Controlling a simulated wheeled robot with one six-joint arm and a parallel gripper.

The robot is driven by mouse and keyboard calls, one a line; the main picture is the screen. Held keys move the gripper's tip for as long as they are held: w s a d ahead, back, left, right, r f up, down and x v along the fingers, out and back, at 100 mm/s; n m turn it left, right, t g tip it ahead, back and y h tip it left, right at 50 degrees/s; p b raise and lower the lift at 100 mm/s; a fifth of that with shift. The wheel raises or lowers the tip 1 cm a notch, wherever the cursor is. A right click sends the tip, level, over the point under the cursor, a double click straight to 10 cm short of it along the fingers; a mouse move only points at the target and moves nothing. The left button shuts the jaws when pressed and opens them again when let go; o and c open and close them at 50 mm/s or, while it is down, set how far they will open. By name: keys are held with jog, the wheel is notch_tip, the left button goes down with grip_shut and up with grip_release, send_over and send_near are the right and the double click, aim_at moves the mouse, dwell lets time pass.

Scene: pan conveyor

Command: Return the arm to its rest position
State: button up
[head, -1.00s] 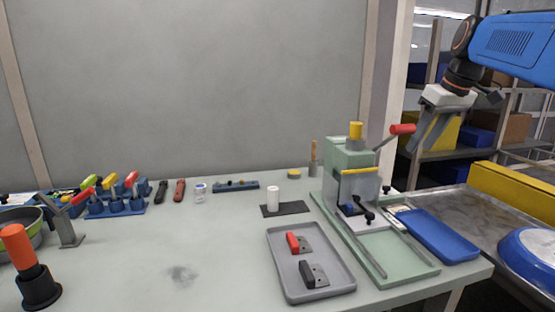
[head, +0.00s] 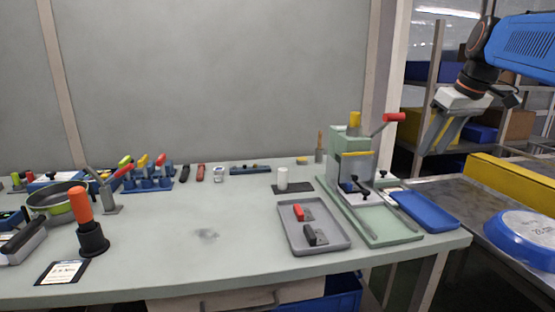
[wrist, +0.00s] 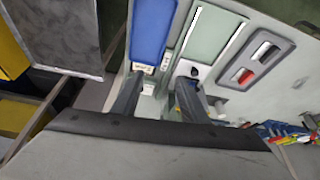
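My arm is raised at the upper right of the head view. My gripper (head: 434,148) hangs from it, pointing down and slightly left, in front of the shelves and clear of the bench. In the wrist view my gripper (wrist: 157,95) shows two dark fingers with a wide gap between them. Nothing is held between them. The bench with the green press and blue tray lies beyond the fingertips.
The bench (head: 180,258) holds a green press (head: 352,150), a blue tray (head: 424,210) and a grey tray (head: 288,236). Right of it are a metal conveyor (head: 452,190), a yellow rail (head: 510,178) and a blue pan (head: 520,238). Shelves (head: 433,90) stand behind.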

jog(key=s+a+f+m, duration=0.1)
jog(key=s+a+f, duration=0.4)
jog(key=s+f, duration=0.8)
jog(key=s+a+f+m+h, duration=0.1)
jog(key=s+a+f, duration=0.4)
jog(key=s+f, duration=0.8)
notch_tip(320, 180, down, 2)
jog(key=shift+s+a+f+m+t, duration=0.1)
jog(key=shift+s+a+m+t, duration=0.15)
jog(key=shift+m, duration=0.55)
